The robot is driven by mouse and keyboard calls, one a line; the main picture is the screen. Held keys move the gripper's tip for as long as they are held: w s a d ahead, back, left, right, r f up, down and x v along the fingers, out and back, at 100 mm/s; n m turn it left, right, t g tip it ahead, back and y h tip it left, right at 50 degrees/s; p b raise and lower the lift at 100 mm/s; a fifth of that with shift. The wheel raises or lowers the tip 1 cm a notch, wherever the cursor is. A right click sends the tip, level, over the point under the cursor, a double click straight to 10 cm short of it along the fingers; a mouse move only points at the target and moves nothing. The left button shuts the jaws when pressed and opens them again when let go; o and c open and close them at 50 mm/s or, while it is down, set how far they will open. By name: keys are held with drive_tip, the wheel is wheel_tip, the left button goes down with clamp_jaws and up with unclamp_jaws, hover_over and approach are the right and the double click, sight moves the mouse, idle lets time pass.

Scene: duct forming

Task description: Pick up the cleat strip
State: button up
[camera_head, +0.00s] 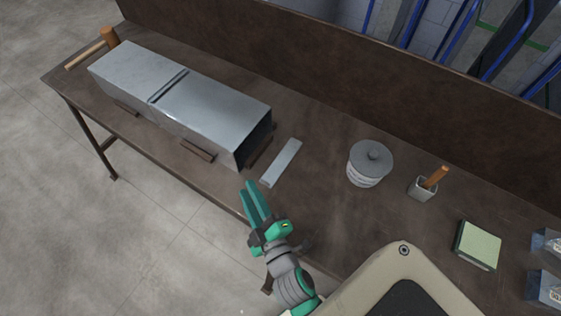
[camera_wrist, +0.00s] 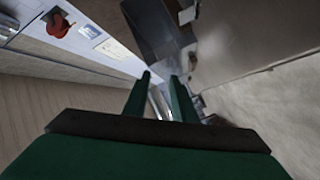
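The cleat strip (camera_head: 281,163) is a flat, pale grey metal bar. It lies on the brown workbench (camera_head: 315,215), just right of the open end of the metal duct (camera_head: 215,95). My gripper (camera_head: 249,184) is at the bench's front edge, left of the strip's near end and apart from it. Its two green fingers are parted, also in the wrist view (camera_wrist: 161,77), with nothing seen held. A grey metal shape shows beyond the fingers there; I cannot tell whether it is the strip.
A mallet (camera_head: 109,37) lies at the bench's far left. A raised back panel (camera_head: 330,75) borders the bench.

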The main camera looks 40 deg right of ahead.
drive_tip(key=w+d+r+g+h, duration=0.1)
drive_tip(key=w+d+r+h, duration=0.35)
drive_tip(key=d+r, duration=0.4)
drive_tip(key=w+d+r+g+h, duration=0.2)
drive_tip(key=w+d+r+h, duration=0.2)
drive_tip(key=d+r+h, duration=0.45)
drive_tip(key=s+d+r+m+g, duration=0.2)
drive_tip(key=s+d+m+g, duration=0.15)
drive_tip(key=d+g, duration=0.3)
drive_tip(key=s+d+r+m+g, duration=0.25)
drive_tip(key=d+m+g, duration=0.2)
drive_tip(key=d, duration=0.25)
drive_tip(key=n+g+y, duration=0.3)
drive_tip(key=n+y, duration=0.1)
drive_tip(key=y, duration=1.3)
hover_over(266, 181)
wheel_tip(266, 181, down, 17)
drive_tip(key=shift+f, duration=5.25)
